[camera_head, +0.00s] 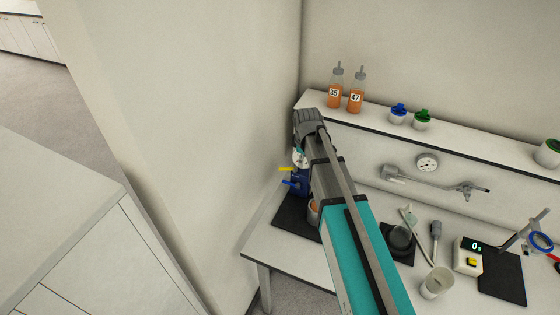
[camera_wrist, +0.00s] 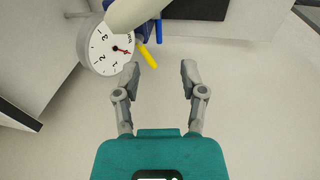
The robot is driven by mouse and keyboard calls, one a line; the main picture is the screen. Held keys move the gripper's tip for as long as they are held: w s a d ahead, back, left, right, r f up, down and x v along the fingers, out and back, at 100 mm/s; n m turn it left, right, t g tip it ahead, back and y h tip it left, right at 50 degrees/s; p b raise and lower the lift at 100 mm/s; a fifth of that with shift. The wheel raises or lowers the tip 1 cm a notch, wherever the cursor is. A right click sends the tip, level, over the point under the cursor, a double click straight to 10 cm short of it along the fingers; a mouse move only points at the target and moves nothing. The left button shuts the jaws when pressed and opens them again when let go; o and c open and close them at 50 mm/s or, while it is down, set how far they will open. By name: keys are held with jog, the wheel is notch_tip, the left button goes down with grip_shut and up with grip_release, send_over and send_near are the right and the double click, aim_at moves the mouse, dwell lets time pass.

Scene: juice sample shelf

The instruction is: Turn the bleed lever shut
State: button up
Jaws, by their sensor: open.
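A yellow lever (camera_head: 286,169) and a blue lever (camera_head: 291,183) stick out to the left from a blue body (camera_head: 302,182), one above the other. I cannot tell which is the bleed lever. In the wrist view the yellow lever (camera_wrist: 148,57) and the blue lever (camera_wrist: 158,32) show near a round white dial gauge (camera_wrist: 108,50) with a red needle. My gripper (camera_wrist: 168,72) is open and empty. Its left fingertip is close to the yellow lever's end; I cannot tell whether they touch. A pale rounded part hides some of the mount.
A wall (camera_head: 230,110) stands close on the left. A shelf (camera_head: 465,139) above holds orange bottles (camera_head: 356,98) and small blue- and green-lidded jars (camera_head: 421,120). The bench below carries a dark mat, a beaker (camera_head: 436,284) and a scale (camera_head: 468,256), right of my arm.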

aim_at(287, 169)
jog(key=w+a+r+n, duration=0.1)
jog(key=w+a+n, duration=0.3)
jog(key=a, duration=0.3)
jog(key=shift+w+a+r+n+p, duration=0.15)
jog(key=shift+w+r+n+p, duration=0.15)
jog(key=shift+n+p, duration=0.15)
jog(key=w+f+b, duration=0.1)
jog(key=f+b, duration=0.8)
jog(key=w+f+b, duration=0.1)
jog(key=f+b, duration=0.3)
jog(key=shift+w+a+f+b, duration=0.1)
jog(key=shift+w+f+b, duration=0.15)
jog(key=shift+w+b, duration=0.1)
dwell(0.5)
grip_shut()
